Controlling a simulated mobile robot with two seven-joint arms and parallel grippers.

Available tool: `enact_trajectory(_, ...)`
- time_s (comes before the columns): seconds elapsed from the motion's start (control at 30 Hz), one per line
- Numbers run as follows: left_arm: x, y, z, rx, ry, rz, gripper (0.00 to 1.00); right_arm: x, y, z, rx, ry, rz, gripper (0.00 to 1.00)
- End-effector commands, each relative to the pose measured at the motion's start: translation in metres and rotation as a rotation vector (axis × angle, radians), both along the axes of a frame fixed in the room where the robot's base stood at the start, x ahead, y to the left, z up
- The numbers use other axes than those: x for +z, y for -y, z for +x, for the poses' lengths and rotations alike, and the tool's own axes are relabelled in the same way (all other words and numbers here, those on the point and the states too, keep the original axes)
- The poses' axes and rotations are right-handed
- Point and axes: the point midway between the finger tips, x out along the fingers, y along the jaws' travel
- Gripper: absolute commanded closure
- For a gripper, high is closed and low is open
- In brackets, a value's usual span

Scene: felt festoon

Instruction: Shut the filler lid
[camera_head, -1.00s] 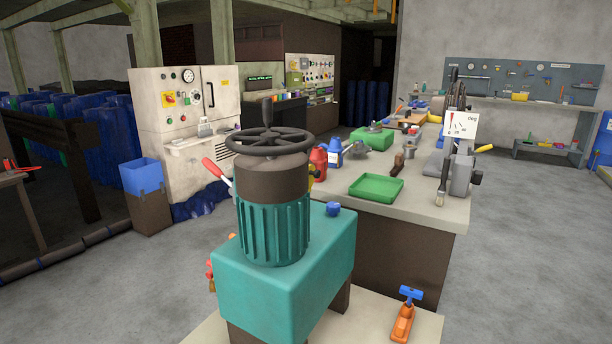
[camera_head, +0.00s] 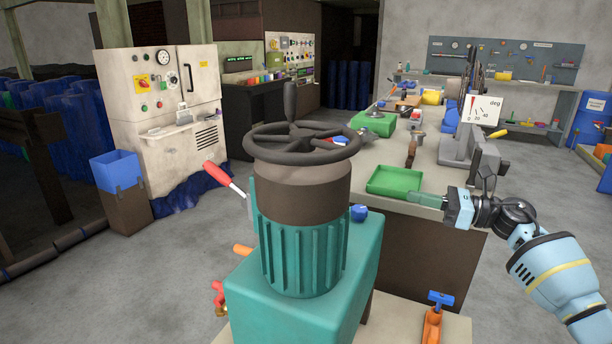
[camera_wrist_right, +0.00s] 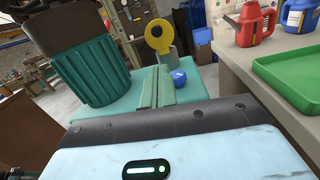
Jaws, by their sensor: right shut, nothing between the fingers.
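A yellow disc with a round hole (camera_wrist_right: 158,38), possibly the filler lid, stands raised on a grey-green neck beyond the teal housing in the right wrist view. In the head view the brown and teal motor hides that spot. The teal housing (camera_head: 290,318) has a blue knob (camera_head: 359,212) on its top; the knob also shows in the wrist view (camera_wrist_right: 180,77). My right gripper (camera_head: 418,198) is shut and empty, right of the housing, its fingers pointing left. In the wrist view its fingers (camera_wrist_right: 157,70) point toward the disc, apart from it. My left gripper is not in view.
A dark handwheel (camera_head: 301,143) tops the motor, and a red-handled lever (camera_head: 222,178) sticks out at its left. A green tray (camera_head: 394,181) lies on the bench behind my right gripper. An orange clamp with a blue handle (camera_head: 434,318) stands at the front.

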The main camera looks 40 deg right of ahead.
Motion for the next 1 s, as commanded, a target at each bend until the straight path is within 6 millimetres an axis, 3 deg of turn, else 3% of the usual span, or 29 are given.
enact_trajectory(0.1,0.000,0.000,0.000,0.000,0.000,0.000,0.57,0.013,0.007,-0.002,0.003,0.026,-0.062,1.00)
enact_trajectory(0.47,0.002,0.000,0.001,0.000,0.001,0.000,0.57,0.016,0.001,0.009,0.008,0.031,-0.068,1.00)
enact_trajectory(1.0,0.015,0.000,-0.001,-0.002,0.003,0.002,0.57,0.023,-0.047,0.089,0.007,0.033,-0.063,1.00)
